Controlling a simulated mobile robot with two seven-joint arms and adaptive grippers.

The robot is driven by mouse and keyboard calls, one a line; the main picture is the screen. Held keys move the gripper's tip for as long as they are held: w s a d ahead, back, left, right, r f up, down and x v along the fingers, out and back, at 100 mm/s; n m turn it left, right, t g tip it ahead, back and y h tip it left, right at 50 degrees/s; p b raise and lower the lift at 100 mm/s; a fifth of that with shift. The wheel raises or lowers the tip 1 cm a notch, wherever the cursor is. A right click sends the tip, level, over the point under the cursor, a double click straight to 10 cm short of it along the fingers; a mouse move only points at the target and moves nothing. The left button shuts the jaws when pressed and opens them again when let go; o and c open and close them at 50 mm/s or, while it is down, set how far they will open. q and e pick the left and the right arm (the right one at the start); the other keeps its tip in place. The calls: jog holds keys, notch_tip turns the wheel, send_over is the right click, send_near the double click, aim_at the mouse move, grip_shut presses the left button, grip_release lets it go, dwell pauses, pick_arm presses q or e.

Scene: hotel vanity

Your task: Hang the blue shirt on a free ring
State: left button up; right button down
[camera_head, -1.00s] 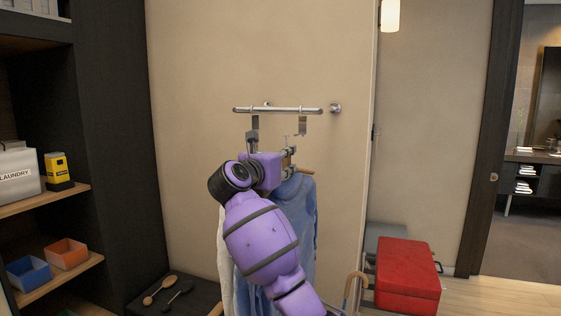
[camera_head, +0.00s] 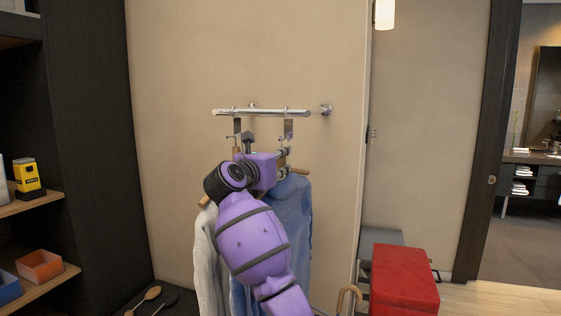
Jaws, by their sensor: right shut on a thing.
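My right gripper (camera_head: 283,160), on a purple arm, is shut on the wooden hanger (camera_head: 299,171) of the blue shirt (camera_head: 294,220), just below the rail (camera_head: 262,112). The shirt hangs down behind my arm, which hides much of it. Two flat metal holders hang from the rail, a left one (camera_head: 237,127) and a right one (camera_head: 288,129). The gripper is below and between them. I cannot tell whether the hanger's hook touches either one. A white garment (camera_head: 206,260) hangs at the left, its top partly hidden by my arm. My left gripper is out of view.
A dark shelf unit with a yellow box (camera_head: 27,177) and an orange bin (camera_head: 39,266) stands at the left. A low dark surface with brushes (camera_head: 145,299) is below. A red case (camera_head: 404,279) and a cane handle (camera_head: 348,293) are at the lower right. The wall around the rail is bare.

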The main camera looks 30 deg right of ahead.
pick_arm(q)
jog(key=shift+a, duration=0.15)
pick_arm(e)
jog(key=shift+s+r, duration=0.1)
jog(key=shift+r, duration=0.1)
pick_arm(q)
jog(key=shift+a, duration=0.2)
pick_arm(e)
jog(key=shift+a, duration=0.1)
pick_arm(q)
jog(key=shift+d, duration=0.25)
pick_arm(e)
jog(key=shift+d, duration=0.2)
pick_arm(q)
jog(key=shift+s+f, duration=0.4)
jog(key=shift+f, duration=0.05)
pick_arm(e)
jog(key=shift+w+x, duration=0.25)
jog(key=shift+x, duration=1.05)
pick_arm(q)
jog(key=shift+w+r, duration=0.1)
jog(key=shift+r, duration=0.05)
pick_arm(e)
jog(key=shift+a, duration=0.1)
dwell(0.6)
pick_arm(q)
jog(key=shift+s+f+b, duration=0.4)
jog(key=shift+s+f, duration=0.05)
pick_arm(e)
jog(key=shift+x, duration=1.1)
